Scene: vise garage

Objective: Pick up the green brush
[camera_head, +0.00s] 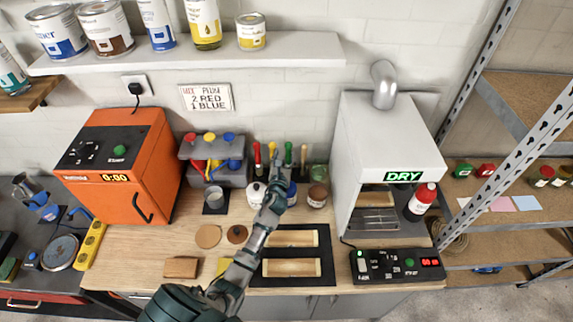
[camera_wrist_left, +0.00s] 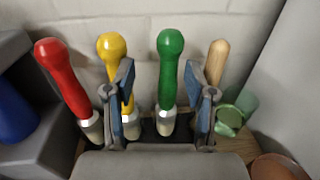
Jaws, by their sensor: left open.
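The green brush (camera_wrist_left: 170,62) stands upright, handle up, in a dark holder against the back wall. In the wrist view its handle and metal collar show between the two fingers of my left gripper (camera_wrist_left: 165,100), which is open. Whether the fingers touch it cannot be told. In the head view my left gripper (camera_head: 277,178) reaches the row of brushes, and the green handle (camera_head: 288,152) shows just above it. A yellow brush (camera_wrist_left: 113,58) stands just left, partly behind the left finger. A red brush (camera_wrist_left: 62,75) is farther left, and a wooden-handled brush (camera_wrist_left: 217,62) is behind the right finger.
The grey paint dispenser (camera_head: 222,172) and orange machine (camera_head: 122,160) stand left of the brushes. The white drying box (camera_head: 385,140) stands close on the right. Small jars (camera_head: 317,195) sit around the gripper. A shelf of cans (camera_head: 200,52) hangs above. Trays (camera_head: 300,238) lie in front.

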